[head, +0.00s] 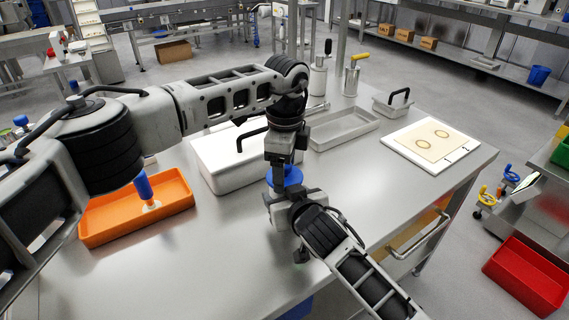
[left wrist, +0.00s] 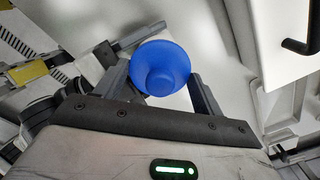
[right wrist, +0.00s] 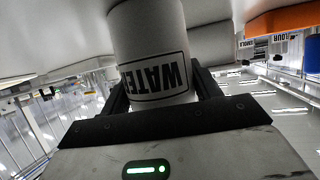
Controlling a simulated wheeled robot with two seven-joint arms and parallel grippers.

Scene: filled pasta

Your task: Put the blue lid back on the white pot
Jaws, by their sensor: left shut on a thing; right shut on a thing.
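The blue lid (left wrist: 160,66) is between the fingers of my left gripper (left wrist: 162,86), which is shut on it. In the head view the lid (head: 291,176) shows partly behind my left gripper (head: 282,165). The white pot (right wrist: 148,28), with a black-framed WATER label, is between the fingers of my right gripper (right wrist: 162,92), which is shut on it. The label reads upside down in that view. In the head view the two grippers are close together, left above right, and hide the pot. I cannot tell whether lid and pot touch.
A white lidded container (head: 218,172) and a grey tray (head: 345,142) stand behind the grippers. A white board (head: 398,146) lies at the right. The front of the steel table (head: 200,275) is clear.

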